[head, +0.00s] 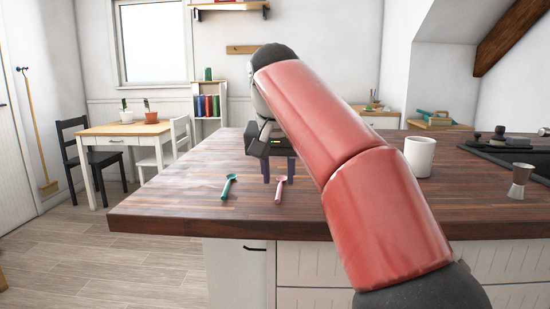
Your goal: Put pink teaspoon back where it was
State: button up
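The pink teaspoon (279,188) lies on the dark wooden countertop (160,205), near its front edge, with its bowl toward the back. My gripper (278,181) points down, just behind or over the spoon's bowl. Its two fingers are apart, with a gap between them, and I see nothing held in it. I cannot tell whether the fingertips touch the counter or straddle the spoon. A teal teaspoon (229,186) lies to the left of the pink one. My red arm hides part of the counter on the right.
A white mug (420,156) and a metal jigger (519,179) stand on the counter right of my arm, with a dark sink (515,155) beyond. The counter left of the teal spoon is clear. A small table (125,129) with plants and chairs stands at the back left.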

jog(key=r, duration=0.2)
jog(key=a+r, duration=0.1)
jog(key=shift+s, duration=0.35)
jog(key=shift+v, duration=0.95)
jog(key=shift+s+d, duration=0.1)
